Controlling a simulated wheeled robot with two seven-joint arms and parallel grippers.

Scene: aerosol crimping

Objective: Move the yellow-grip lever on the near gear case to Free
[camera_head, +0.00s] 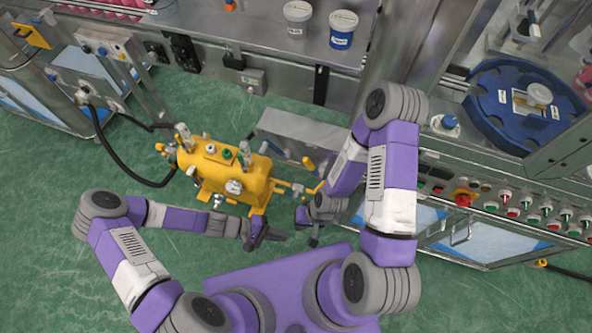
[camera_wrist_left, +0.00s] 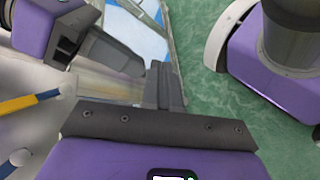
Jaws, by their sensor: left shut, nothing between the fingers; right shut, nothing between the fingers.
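A yellow grip (camera_head: 308,163) shows beside the grey metal case (camera_head: 295,128), left of my right arm in the head view. In the left wrist view a lever with a yellow grip (camera_wrist_left: 18,105) and a blue band lies at the left edge, over a pale surface. I cannot read its position marks. My left gripper (camera_head: 272,236) is shut and empty, low in front of the yellow tank; its fingers (camera_wrist_left: 165,85) show in the wrist view, apart from the lever. My right gripper (camera_head: 312,235) is shut and empty just right of it. My right arm hides part of the case's surroundings.
A yellow tank with valves (camera_head: 225,172) stands on the green floor left of the case. A black hose (camera_head: 130,170) curves on its left. A bench with two lidded tubs (camera_head: 342,30) is behind. A control panel with several knobs (camera_head: 505,200) is at the right.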

